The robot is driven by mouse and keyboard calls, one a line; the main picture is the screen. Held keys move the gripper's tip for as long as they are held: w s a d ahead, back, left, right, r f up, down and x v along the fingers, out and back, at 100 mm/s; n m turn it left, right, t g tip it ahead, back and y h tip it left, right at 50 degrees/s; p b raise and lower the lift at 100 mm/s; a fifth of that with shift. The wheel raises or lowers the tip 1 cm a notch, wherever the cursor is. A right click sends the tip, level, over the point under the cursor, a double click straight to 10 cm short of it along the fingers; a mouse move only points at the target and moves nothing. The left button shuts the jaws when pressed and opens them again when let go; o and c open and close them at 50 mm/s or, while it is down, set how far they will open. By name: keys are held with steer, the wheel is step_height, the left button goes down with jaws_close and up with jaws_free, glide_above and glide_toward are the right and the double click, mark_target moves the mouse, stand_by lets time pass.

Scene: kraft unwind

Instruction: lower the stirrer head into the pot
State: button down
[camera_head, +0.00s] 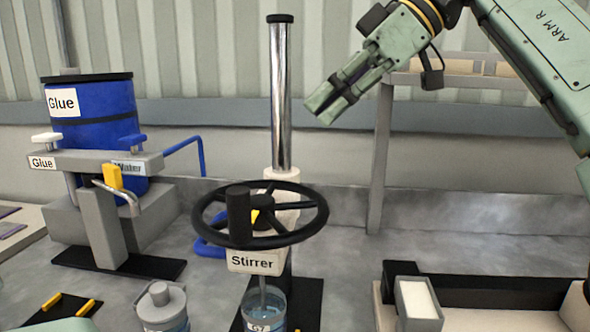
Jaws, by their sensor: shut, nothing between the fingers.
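The stirrer head (255,262), a cream block labelled "Stirrer", rides on a shiny upright column (281,95). A black handwheel (308,234) with an upright dark knob (238,214) is on it. A thin shaft runs from the head down into the mouth of a clear pot (264,312) marked "G7"; the pot's lower part is cut off by the frame edge, and the stirrer's tip is not clear. My gripper (322,108) is shut and empty, in the air right of the column and above the wheel, apart from both.
A blue glue drum (92,108) stands at the left behind a grey tap stand (98,230) with a yellow lever (112,177). A lidded jar (162,302) is left of the pot. A black-and-cream tray (490,290) and grey box (419,303) stand at right.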

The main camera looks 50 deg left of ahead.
glide_above(287, 170)
steer(key=s+d, duration=0.2)
steer(key=d, duration=0.1)
step_height(287, 170, down, 5)
steer(key=shift+f+b, duration=0.2)
steer(key=shift+b, duration=0.2)
steer(key=f, duration=0.3)
steer(key=shift+s+a+f, duration=0.1)
steer(key=shift+a+f, duration=0.1)
steer(key=shift+f, duration=0.5)
